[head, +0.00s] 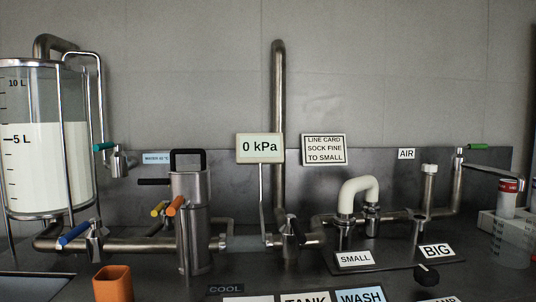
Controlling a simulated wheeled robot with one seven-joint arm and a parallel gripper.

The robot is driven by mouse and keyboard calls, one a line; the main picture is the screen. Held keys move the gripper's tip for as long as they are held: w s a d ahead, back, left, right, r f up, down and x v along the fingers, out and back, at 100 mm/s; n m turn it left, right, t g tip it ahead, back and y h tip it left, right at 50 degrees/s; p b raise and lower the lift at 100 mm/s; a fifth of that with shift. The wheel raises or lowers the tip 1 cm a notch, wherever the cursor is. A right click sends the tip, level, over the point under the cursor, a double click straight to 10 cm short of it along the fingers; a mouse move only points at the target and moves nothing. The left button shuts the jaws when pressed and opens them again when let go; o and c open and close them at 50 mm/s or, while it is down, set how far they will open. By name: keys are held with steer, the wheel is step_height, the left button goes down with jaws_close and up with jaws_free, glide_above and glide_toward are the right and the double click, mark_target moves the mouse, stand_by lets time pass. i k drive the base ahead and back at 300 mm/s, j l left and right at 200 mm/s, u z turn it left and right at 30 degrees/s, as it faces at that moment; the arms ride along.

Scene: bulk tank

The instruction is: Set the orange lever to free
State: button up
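The orange lever (175,206) is a short handle on the steel cylinder fitting (196,240), left of centre in the head view. It slants, with its upper end to the right. A yellow lever (159,208) is close to its left. I see no label reading free near it, so I cannot tell its setting from the picture. My gripper is not in view.
A blue lever (74,235) sits left, below the tank (45,150). An orange cup (113,285) stands in front. Pipes and the white hose (358,192) fill the right.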

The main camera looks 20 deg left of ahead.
mark_target(180, 201)
steer(key=u, duration=1.55)
